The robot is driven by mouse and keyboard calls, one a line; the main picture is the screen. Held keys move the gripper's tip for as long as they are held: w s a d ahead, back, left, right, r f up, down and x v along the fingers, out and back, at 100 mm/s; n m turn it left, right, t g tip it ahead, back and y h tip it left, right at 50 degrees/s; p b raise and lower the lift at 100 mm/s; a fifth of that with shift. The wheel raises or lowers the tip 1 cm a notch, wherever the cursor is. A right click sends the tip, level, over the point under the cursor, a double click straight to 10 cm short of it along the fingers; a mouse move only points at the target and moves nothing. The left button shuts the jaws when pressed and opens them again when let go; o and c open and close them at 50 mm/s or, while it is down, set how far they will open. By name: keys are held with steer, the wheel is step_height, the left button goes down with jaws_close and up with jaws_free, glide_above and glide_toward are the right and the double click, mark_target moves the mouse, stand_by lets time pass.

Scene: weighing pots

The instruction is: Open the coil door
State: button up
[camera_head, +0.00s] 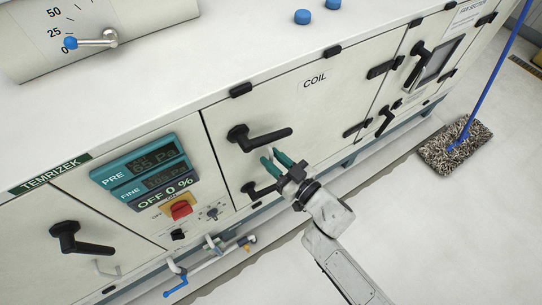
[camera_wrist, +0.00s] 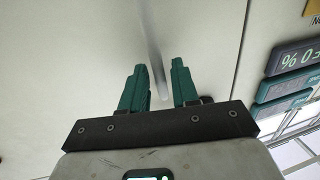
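The coil door (camera_head: 310,115) is a cream panel labelled COIL in the head view. It sits flush with the cabinet front. Its upper black lever handle (camera_head: 262,135) points right, and a lower black handle (camera_head: 261,190) sits below it. My gripper (camera_head: 270,155) has two green fingers spread apart just below the upper handle, in front of the panel. In the wrist view my gripper (camera_wrist: 159,68) is open, and a grey bar (camera_wrist: 153,50) shows between the fingers with its end near their bases. The bar looks like a handle; contact cannot be told.
A control panel with a PRE and FINE display (camera_head: 145,165) and a red switch (camera_head: 180,209) is left of the door. Pipes with a blue lever (camera_head: 176,286) stick out below. A mop (camera_head: 455,148) stands on the floor at right. The floor in front is otherwise clear.

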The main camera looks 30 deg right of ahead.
steer(key=shift+w+a, duration=0.15)
steer(key=shift+w, duration=0.45)
steer(key=shift+c, duration=0.4)
jaws_close()
